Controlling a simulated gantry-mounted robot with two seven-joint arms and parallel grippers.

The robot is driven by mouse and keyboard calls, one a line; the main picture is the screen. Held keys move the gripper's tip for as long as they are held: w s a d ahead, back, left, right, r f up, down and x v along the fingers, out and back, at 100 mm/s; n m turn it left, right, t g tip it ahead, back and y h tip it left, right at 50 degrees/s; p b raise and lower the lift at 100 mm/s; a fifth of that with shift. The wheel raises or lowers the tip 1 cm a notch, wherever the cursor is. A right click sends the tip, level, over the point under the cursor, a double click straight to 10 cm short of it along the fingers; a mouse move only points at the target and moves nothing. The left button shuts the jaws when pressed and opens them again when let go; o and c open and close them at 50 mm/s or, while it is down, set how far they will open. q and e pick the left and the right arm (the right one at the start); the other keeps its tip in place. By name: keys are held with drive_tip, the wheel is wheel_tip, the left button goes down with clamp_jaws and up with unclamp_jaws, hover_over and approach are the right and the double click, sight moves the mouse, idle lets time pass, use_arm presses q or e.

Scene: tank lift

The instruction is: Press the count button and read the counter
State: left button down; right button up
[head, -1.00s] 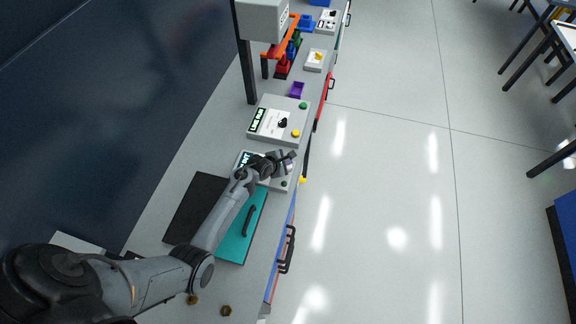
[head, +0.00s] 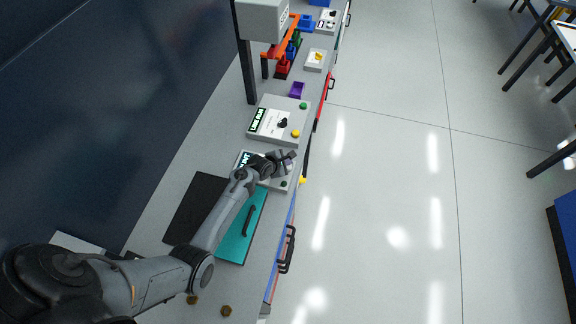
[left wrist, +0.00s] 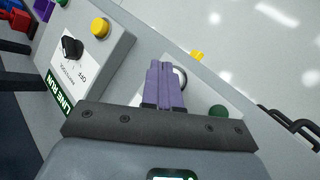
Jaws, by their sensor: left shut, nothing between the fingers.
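A light grey box with a lit display (head: 244,160) sits under my left gripper, and the arm hides much of it. A green button (head: 284,184) is on its near right corner. It also shows in the left wrist view (left wrist: 218,111), to the right of the fingers. My left gripper (head: 289,158) is shut and empty, above the box. Its purple fingers (left wrist: 163,72) stand together over the white panel, with a dark ring partly hidden beside them. A lit display (left wrist: 172,174) is cut off at the wrist view's bottom edge; I cannot read it. My right gripper is not in view.
A teal panel with a handle (head: 240,228) and a dark mat (head: 190,205) lie nearer.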

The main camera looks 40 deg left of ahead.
use_arm(q)
drive_tip(key=shift+f, duration=0.45)
idle(0.4)
drive_tip(key=shift+f, duration=0.15)
idle(0.4)
drive_tip(key=shift+f+b, duration=0.4)
drive_tip(key=shift+r, duration=0.15)
idle(0.5)
drive_tip(key=shift+r+p, duration=0.85)
drive_tip(key=shift+p, duration=0.3)
wheel_tip(320, 180, up, 5)
drive_tip(key=p, duration=0.5)
